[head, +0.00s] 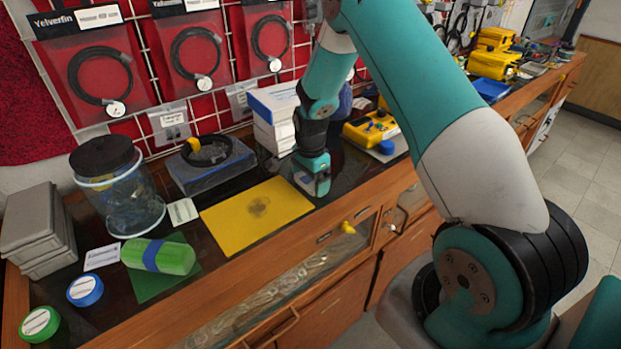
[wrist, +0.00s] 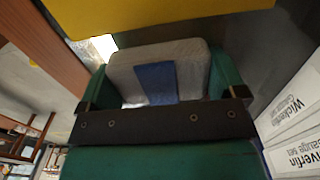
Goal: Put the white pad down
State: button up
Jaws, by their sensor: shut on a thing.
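My gripper (head: 313,182) hangs over the dark benchtop, just right of the yellow mat (head: 240,225). In the wrist view my gripper (wrist: 161,72) has its two teal fingers on either side of the white pad (wrist: 122,75), a pale grey-white block with a blue band around its middle. It is shut on the pad. The yellow mat also shows in the wrist view (wrist: 170,18), beyond the pad. In the head view the pad is mostly hidden by my gripper, and I cannot tell whether it touches the bench.
A green pad (head: 175,259) with a blue band lies on a green mat (head: 150,285). White boxes (head: 272,112) stand behind my gripper, and a yellow device (head: 370,130) stands to its right. A clear jar (head: 122,200) is at left. The yellow mat is bare.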

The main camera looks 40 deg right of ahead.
jog(key=shift+f, duration=0.1)
jog(key=o, duration=0.8)
jog(key=shift+c, duration=0.2)
notch_tip(320, 180, up, 12)
jog(key=b, duration=0.2)
jog(key=s+a+r+n+y, duration=0.1)
jog(key=s+a+r+n, duration=0.45)
jog(key=a, duration=0.35)
jog(key=s+a+r+n+y, duration=0.1)
jog(key=s+a+r+n, duration=0.3)
jog(key=s+a+n, duration=0.3)
jog(key=s+a+r+n+y, duration=0.2)
jog(key=s+a+n, duration=0.6)
jog(key=s+n, duration=0.4)
jog(key=s+r, duration=0.1)
jog(key=s, duration=0.2)
jog(key=shift+s+r, duration=0.35)
